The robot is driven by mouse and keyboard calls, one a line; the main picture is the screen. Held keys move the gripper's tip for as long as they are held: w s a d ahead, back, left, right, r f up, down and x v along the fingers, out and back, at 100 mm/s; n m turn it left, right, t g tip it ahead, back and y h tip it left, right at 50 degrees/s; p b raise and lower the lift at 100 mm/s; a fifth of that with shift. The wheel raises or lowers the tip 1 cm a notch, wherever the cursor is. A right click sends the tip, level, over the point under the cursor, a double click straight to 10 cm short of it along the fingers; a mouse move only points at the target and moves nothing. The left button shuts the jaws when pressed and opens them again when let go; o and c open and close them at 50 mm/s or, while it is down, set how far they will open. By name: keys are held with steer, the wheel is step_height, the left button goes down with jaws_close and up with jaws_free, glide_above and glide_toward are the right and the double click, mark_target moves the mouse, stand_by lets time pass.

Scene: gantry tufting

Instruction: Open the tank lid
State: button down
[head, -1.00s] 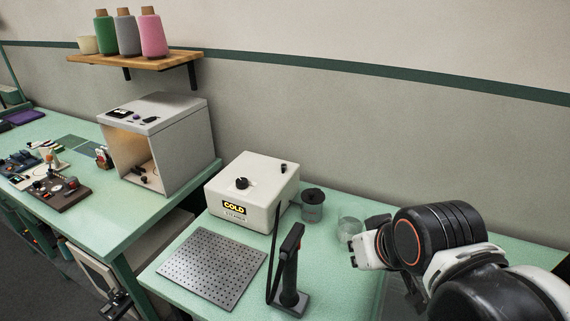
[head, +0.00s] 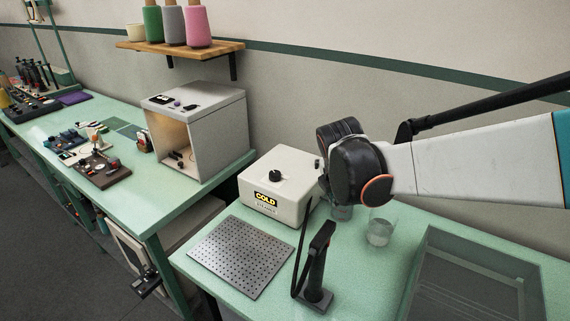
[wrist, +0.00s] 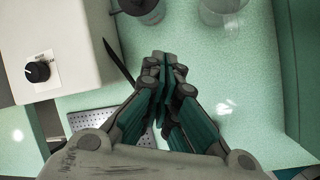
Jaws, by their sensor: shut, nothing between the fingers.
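A sunken rectangular tank-like recess (head: 470,285) with a grey rim and a translucent grey surface lies in the green bench at the lower right of the head view. I cannot tell whether that surface is a lid. A white box (head: 285,185) labelled COLD, with a black knob on top, stands left of my arm; its knob side also shows at left in the wrist view (wrist: 45,50). My gripper (wrist: 165,65) is shut and empty over the green bench, apart from the box. In the head view my arm hides the gripper.
A black upright tool on a stand (head: 318,265) and a perforated metal plate (head: 240,257) are in front of the box. A glass jar (head: 381,228) stands between box and recess; a dark-topped jar is partly behind my arm. An open white cabinet (head: 200,130) stands left.

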steer(key=w+f+n+b, duration=0.1)
steer(key=w+f+b, duration=0.1)
steer(key=f, duration=0.2)
steer(key=w+f+n+b, duration=0.2)
steer(key=w+f, duration=0.1)
steer(key=f, duration=0.1)
steer(key=w+f+n+b, duration=0.1)
steer(key=w+f+b, duration=0.1)
steer(key=f, duration=0.3)
steer(key=shift+w+d+b, duration=0.15)
steer(key=shift+w+b, duration=0.15)
steer(key=shift+b, duration=0.1)
steer(key=shift+h, duration=0.3)
steer(key=shift+w+d+r+p, duration=0.3)
steer(key=shift+r+p, duration=0.1)
steer(key=shift+r, duration=0.2)
steer(key=shift+w+d+r+p, duration=0.25)
steer(key=shift+w+r+p, duration=0.1)
steer(key=shift+r, duration=0.25)
steer(key=shift+w+d+r+p, duration=0.3)
steer(key=shift+r+p, duration=0.1)
steer(key=shift+r, duration=0.2)
